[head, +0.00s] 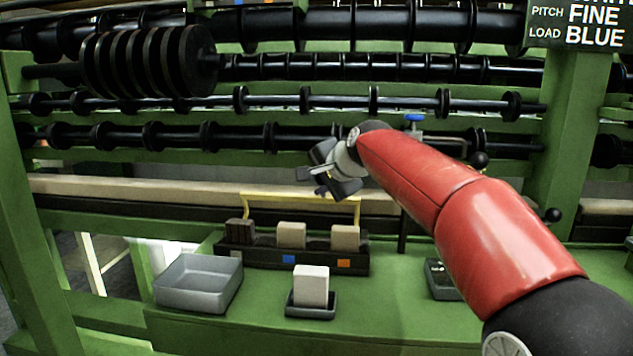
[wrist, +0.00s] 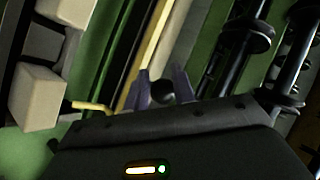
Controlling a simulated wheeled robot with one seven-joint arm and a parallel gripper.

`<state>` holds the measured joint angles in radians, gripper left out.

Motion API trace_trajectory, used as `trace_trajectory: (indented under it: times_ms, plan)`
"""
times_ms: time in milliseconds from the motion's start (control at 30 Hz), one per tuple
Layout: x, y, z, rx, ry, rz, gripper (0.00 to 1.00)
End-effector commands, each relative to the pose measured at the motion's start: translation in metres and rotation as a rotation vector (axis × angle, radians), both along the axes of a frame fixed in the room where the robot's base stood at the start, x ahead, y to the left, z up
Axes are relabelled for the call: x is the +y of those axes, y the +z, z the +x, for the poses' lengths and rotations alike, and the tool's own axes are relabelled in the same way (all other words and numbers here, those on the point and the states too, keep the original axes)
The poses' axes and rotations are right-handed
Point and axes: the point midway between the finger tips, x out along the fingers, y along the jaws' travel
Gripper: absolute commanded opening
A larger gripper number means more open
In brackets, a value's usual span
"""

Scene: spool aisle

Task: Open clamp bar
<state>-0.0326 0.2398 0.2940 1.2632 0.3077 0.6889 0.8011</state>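My gripper (head: 318,182) is in front of the long pale bar (head: 130,190) that runs across the green frame, above the yellow handle. I take this pale bar with the dark rail under it for the clamp bar, but cannot be sure. In the wrist view my gripper (wrist: 163,82) has its two fingers apart. A round black knob (wrist: 163,92) shows between them; I cannot tell whether they touch it. In the head view that knob is hidden by the gripper. Other black ball knobs stand at the right (head: 480,160) and lower right (head: 553,215).
Below, a dark rack (head: 265,257) with a yellow handle (head: 300,196) holds blocks. A grey bin (head: 199,282), a small tray (head: 311,311) with a pale block and a dark box (head: 440,280) stand on the green shelf. Black spool shafts (head: 310,102) cross behind the arm.

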Motion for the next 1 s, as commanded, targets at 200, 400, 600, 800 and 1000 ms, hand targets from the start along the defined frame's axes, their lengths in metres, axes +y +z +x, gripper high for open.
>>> trace_trajectory:
  times_ms: [200,400,600,800,1000]
  plan:
    - [-0.01,0.003,0.004,-0.01,-0.019,-0.005,0.49]
    - [-0.007,0.002,0.003,-0.006,-0.014,-0.004,0.51]
    - [-0.011,0.006,-0.004,-0.005,-0.013,-0.003,0.51]
    - [-0.028,0.024,-0.027,-0.008,-0.017,-0.003,0.51]
    - [-0.043,0.039,-0.046,-0.007,-0.019,-0.004,0.51]
